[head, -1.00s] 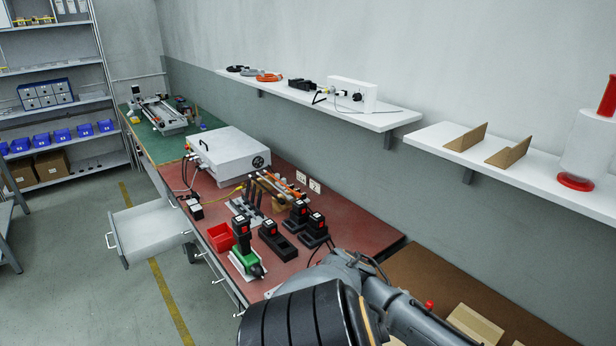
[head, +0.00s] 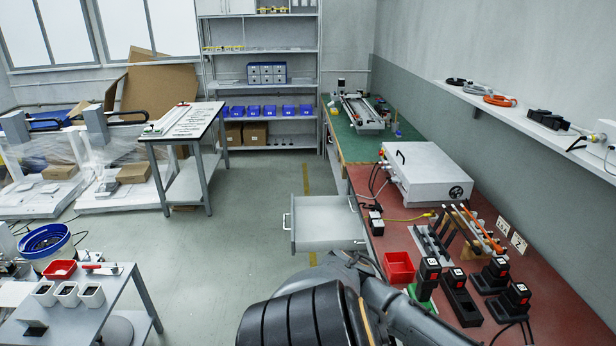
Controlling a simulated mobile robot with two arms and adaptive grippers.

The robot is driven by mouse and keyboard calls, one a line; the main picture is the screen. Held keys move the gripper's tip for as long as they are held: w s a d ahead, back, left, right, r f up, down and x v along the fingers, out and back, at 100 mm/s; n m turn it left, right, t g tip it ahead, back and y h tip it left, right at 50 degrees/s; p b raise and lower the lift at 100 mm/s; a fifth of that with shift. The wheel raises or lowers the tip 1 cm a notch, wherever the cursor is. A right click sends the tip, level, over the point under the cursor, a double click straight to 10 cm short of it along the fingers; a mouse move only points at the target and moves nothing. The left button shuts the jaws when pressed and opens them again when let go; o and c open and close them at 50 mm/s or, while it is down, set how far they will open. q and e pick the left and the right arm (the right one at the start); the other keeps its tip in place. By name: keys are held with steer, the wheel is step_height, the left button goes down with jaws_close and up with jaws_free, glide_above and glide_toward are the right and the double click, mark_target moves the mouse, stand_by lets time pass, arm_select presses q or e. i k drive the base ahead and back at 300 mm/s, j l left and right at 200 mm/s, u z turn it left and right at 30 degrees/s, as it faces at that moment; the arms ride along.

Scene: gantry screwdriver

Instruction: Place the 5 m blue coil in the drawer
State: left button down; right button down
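The drawer (head: 327,213) is pulled out from the left side of the red-topped bench, and its bare inside looks empty. Coils lie at the far end of the wall shelf: a black one (head: 456,82), a grey one (head: 477,89) and an orange one (head: 500,101). None of them shows clearly as blue, and I cannot read any length marking. Neither of my grippers is in view; only parts of my own arm and body fill the bottom middle, hiding the floor and bench edge there.
The red bench (head: 400,235) carries a white box (head: 428,172), a red bin (head: 398,267) and black tool holders. The wall shelf (head: 540,122) runs along the right. A table with white cups (head: 66,293) stands lower left. The floor left of the drawer is clear.

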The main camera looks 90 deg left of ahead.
mark_target(329, 226)
steer(key=j+u, duration=0.15)
steer(key=j, duration=0.5)
steer(key=j+u, duration=0.2)
steer(key=j, duration=0.4)
steer(key=j+u, duration=0.15)
steer(key=j, duration=0.5)
steer(key=i+j+u, duration=0.2)
steer(key=j, duration=0.4)
steer(key=i+j, duration=0.1)
steer(key=j, duration=1.1)
steer(key=i+j, duration=0.15)
steer(key=j, duration=0.45)
